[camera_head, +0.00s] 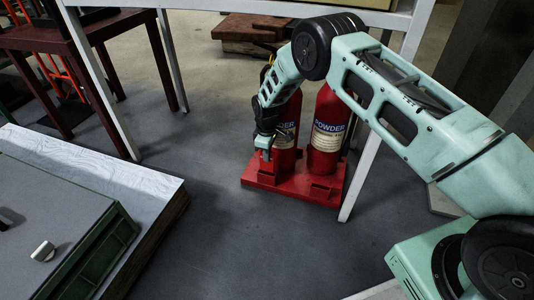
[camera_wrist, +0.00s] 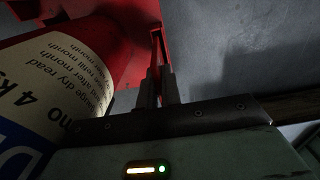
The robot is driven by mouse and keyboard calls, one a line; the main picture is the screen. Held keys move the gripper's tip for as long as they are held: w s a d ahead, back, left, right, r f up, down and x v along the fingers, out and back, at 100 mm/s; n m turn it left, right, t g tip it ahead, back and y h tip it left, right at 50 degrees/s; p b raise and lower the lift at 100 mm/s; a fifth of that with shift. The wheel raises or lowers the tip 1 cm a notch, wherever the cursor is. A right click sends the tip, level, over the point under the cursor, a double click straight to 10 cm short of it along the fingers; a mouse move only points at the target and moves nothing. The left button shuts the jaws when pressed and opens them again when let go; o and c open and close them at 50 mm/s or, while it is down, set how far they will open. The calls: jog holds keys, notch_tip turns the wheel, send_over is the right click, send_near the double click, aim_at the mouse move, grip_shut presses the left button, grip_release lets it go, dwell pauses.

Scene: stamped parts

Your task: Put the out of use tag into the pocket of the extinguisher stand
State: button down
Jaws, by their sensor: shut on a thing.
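The red extinguisher stand (camera_head: 291,188) sits on the floor and holds two red extinguishers, the left one (camera_head: 288,128) and the right one (camera_head: 328,135). My gripper (camera_head: 265,154) points down at the stand's left front, in front of the left extinguisher. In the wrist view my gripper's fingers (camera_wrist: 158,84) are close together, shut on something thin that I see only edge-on. It is likely the tag, but its face is hidden. A narrow red slotted shape (camera_wrist: 157,38), apparently the pocket, lies right at the fingertips. I cannot tell whether the tag is inside it.
The left extinguisher's label (camera_wrist: 62,82) is close beside my gripper in the wrist view. A white frame leg (camera_head: 361,178) stands right of the stand. A low bench with a pale top (camera_head: 110,170) is at the left. The floor (camera_head: 240,245) in front is clear.

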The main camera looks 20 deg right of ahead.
aim_at(267, 171)
jog(key=shift+f+b, duration=1.9)
jog(key=shift+f, duration=1.4)
jog(key=c, duration=1.5)
grip_release()
notch_tip(267, 171, up, 8)
jog(key=p, duration=0.4)
jog(key=shift+f+p, duration=0.2)
jog(key=shift+p, duration=0.15)
